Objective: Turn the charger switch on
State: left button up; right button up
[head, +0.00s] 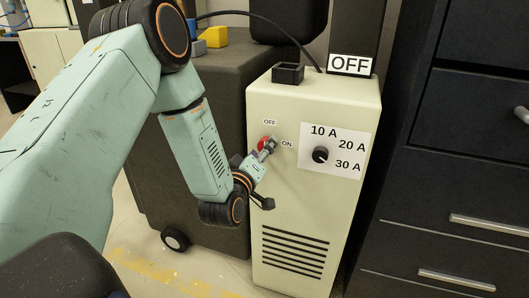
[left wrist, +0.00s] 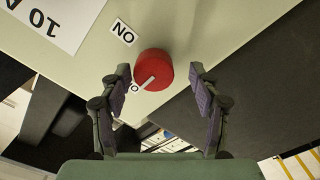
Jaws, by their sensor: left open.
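The charger is a cream cabinet (head: 305,205). Its switch is a red round knob (head: 263,143), partly hidden behind my gripper in the head view, with an OFF label (head: 270,122) above it and an ON label (head: 288,143) to its right. In the left wrist view the red knob (left wrist: 153,66) has a white pointer line turned toward a label partly hidden by a finger, away from the ON label (left wrist: 123,33). My left gripper (head: 267,165) is open, fingers spread to either side of the knob in the left wrist view (left wrist: 160,72). I cannot tell whether they touch it. My right gripper is not in view.
An OFF sign (head: 350,64) and a small black open box (head: 288,74) are on top of the cabinet. A black dial (head: 320,155) with ampere markings is on its front. Dark drawers (head: 460,170) stand at right; a dark wheeled cabinet (head: 215,110) stands behind my arm.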

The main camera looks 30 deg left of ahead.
pick_arm(q)
jog(key=shift+w+d+r, duration=0.25)
jog(key=shift+w+r, duration=0.05)
jog(key=shift+w, duration=0.4)
jog(key=shift+w+a+f, duration=0.1)
jog(key=shift+a+f, duration=0.1)
jog(key=shift+a, duration=0.05)
jog(key=shift+c, duration=0.3)
jog(key=shift+d+r, duration=0.1)
jog(key=shift+d, duration=0.05)
jog(key=c, duration=1.1)
